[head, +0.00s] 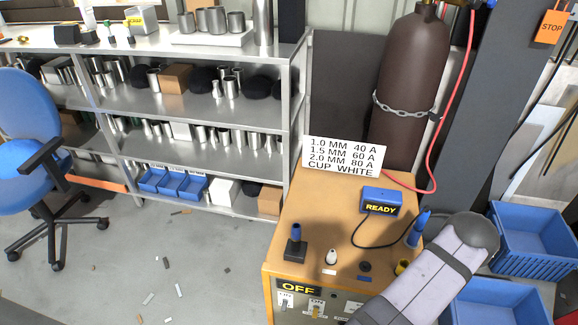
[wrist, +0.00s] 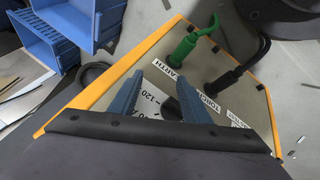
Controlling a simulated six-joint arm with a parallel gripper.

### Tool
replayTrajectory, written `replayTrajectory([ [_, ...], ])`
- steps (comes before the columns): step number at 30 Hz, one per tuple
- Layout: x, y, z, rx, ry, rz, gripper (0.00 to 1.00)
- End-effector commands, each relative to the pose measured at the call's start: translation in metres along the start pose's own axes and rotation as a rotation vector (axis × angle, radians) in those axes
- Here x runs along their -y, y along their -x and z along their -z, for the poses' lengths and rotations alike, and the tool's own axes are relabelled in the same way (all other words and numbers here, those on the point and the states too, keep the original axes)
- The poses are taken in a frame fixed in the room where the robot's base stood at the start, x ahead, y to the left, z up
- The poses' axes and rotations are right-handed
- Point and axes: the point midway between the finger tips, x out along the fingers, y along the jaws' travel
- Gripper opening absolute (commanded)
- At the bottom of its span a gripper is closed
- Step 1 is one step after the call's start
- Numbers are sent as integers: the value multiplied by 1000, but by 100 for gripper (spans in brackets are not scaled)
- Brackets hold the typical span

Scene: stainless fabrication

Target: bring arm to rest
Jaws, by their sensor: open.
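My gripper (wrist: 157,92) shows in the wrist view as two blue fingers set apart, with nothing between them. Behind them is the front panel (wrist: 150,60) of the orange-edged welding machine. A dial face with the number 120 shows between and behind the fingers, partly hidden; I cannot tell whether they touch the panel. In the head view my padded grey arm link (head: 425,280) crosses the lower right, beside the orange machine top (head: 300,215). The gripper itself does not show there.
In the wrist view a green plug (wrist: 187,46) and a black plug (wrist: 225,78) stick out of the panel. Small parts and a READY box (head: 381,201) stand on the machine. Blue crates (head: 540,240), a chained cylinder (head: 408,80) and steel shelving (head: 210,105) surround it.

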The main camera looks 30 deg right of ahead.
Motion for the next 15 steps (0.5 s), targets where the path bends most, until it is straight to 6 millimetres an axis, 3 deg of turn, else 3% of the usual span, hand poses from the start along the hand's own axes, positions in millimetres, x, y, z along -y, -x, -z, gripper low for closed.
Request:
replayTrajectory([
  [8,3,35,33,147,161,128,43],
  [15,27,78,68,228,250,262,43],
])
